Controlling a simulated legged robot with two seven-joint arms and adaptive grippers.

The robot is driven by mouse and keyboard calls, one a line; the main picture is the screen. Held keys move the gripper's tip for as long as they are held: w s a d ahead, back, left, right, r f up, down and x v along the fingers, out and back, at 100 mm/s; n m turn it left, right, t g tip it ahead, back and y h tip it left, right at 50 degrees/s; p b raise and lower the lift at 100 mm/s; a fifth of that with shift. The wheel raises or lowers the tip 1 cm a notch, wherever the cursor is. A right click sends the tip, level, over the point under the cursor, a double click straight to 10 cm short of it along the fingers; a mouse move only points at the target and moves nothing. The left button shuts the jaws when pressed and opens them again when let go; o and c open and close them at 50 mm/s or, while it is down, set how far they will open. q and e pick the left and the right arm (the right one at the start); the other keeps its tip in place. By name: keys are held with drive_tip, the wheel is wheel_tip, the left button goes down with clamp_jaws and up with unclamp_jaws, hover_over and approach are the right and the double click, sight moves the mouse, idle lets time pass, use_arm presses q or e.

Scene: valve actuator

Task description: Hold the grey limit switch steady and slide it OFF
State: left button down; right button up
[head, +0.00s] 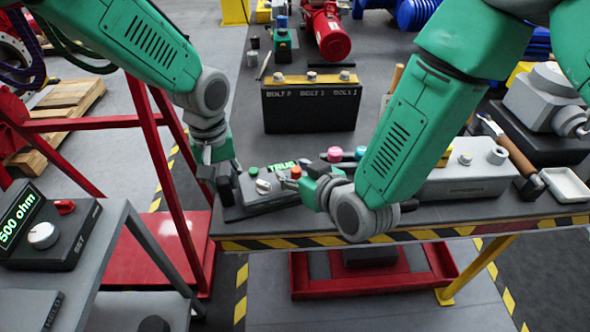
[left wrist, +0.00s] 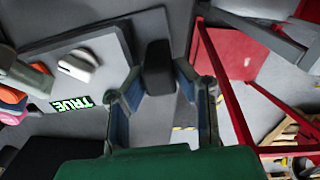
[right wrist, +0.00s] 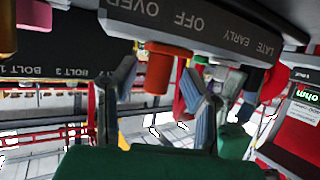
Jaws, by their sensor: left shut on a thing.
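The grey limit switch (head: 265,194) is a low grey box near the table's front edge, with a green TRUE display, a white knob (left wrist: 78,66), a green knob and an orange knob (head: 296,172). My left gripper (head: 213,172) is at its left end, shut on the black block (left wrist: 158,68) there. My right gripper (head: 303,186) is at its right end. In the right wrist view its fingers are apart, with the orange knob (right wrist: 168,68) between and just beyond the tips, under the printed word OFF. I cannot tell whether a finger touches the knob.
A black bolt box (head: 310,108) stands behind the switch. Red and green knobs (head: 335,154) and a grey unit (head: 465,180) are to the right, partly behind my right arm. A side table with a 500 ohm box (head: 45,235) is at lower left. A red frame stands left.

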drive_tip(key=v, duration=1.1)
drive_tip(key=shift+s+d, duration=0.25)
drive_tip(key=shift+s, duration=0.1)
use_arm(q)
drive_tip(key=c, duration=1.2)
unclamp_jaws()
